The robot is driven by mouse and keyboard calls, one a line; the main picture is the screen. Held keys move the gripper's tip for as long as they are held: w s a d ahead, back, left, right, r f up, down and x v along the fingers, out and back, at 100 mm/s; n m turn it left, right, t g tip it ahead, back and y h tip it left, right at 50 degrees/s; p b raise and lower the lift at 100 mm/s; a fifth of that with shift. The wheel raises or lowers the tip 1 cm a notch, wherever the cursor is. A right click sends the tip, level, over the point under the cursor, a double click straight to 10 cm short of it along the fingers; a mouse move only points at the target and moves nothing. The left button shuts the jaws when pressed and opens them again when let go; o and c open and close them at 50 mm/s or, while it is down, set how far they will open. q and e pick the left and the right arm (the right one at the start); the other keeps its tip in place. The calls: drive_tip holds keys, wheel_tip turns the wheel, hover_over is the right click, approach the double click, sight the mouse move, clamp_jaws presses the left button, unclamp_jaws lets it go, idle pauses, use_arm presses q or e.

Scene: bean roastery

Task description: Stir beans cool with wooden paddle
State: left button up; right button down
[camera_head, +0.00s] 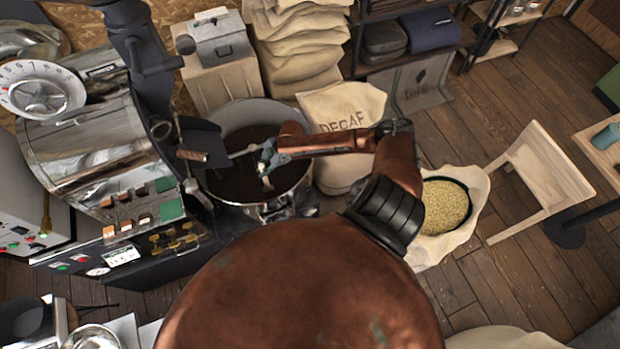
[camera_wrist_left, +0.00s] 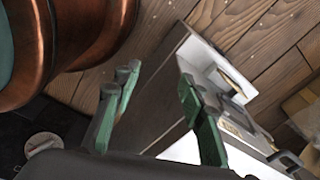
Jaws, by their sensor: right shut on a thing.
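The round metal cooling bin (camera_head: 232,117) stands in front of the roaster, with dark roasted beans (camera_head: 235,186) in its bottom. My right arm reaches over its right rim. My right gripper (camera_head: 266,165) is shut on the wooden paddle (camera_head: 267,184), of which a short pale piece shows below the fingers. The rest of the paddle is hidden or too small to make out. I cannot tell how deep it sits in the beans. My left gripper (camera_wrist_left: 158,80) shows only in the left wrist view; its green fingers are apart with nothing between them.
The roaster (camera_head: 95,145) stands left of the bin. A DECAF sack (camera_head: 343,103) stands right of it. An open sack of pale beans (camera_head: 445,205) and a wooden chair (camera_head: 545,180) are further right. In the left wrist view, a white-edged cabinet (camera_wrist_left: 190,50) lies beyond the fingers.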

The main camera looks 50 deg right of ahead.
wheel_tip(320, 180, up, 12)
drive_tip(key=p, duration=1)
drive_tip(key=shift+r, duration=0.6)
wheel_tip(320, 180, up, 16)
drive_tip(key=shift+f, duration=0.1)
